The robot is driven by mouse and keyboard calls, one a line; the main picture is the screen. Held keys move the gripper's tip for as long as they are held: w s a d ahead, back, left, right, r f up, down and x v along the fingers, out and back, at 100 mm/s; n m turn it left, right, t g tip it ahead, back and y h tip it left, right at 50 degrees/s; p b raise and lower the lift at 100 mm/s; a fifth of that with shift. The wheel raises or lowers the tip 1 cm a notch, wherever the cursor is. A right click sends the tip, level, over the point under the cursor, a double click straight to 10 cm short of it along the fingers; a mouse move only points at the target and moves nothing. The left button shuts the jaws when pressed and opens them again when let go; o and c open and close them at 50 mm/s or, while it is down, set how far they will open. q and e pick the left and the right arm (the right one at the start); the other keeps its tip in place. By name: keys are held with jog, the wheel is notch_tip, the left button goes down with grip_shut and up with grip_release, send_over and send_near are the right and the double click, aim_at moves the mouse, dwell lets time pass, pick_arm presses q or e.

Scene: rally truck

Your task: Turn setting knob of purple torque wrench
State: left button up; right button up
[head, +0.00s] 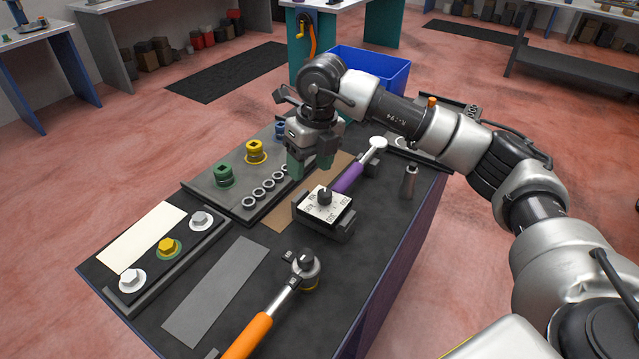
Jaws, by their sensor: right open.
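The purple torque wrench (347,178) lies on the dark workbench, its silver head pointing up and right in the head view. Its near end meets a dark block with a white marked plate (332,213); whether they are joined I cannot tell. A black knob (324,197) stands upright on that plate. My right gripper (311,162) is open and empty, fingers pointing down, above and just behind the knob and left of the purple handle. It is apart from the knob. My left gripper is out of view.
An orange-handled ratchet wrench (250,334) lies at the front. A tray (216,190) with green, yellow and blue sockets and several rings is left of the gripper. A rack of bolts (178,258) is at left. A small metal cylinder (409,181) stands at right. A blue bin (385,68) is behind.

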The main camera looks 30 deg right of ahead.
aim_at(325, 192)
jog(key=shift+m+h, duration=0.3)
jog(key=shift+h, duration=0.5)
jog(key=d+f, duration=0.1)
jog(key=f, duration=0.2)
jog(key=d+f+p, duration=0.1)
jog(key=f, duration=0.2)
jog(key=d+f, duration=0.1)
jog(key=f, duration=0.2)
jog(key=shift+w+d+f+p, duration=0.1)
jog(key=shift+w+d+p, duration=0.15)
jog(key=shift+p, duration=0.15)
jog(key=c, duration=0.9)
jog(key=shift+c, duration=0.2)
jog(key=shift+m, duration=0.3)
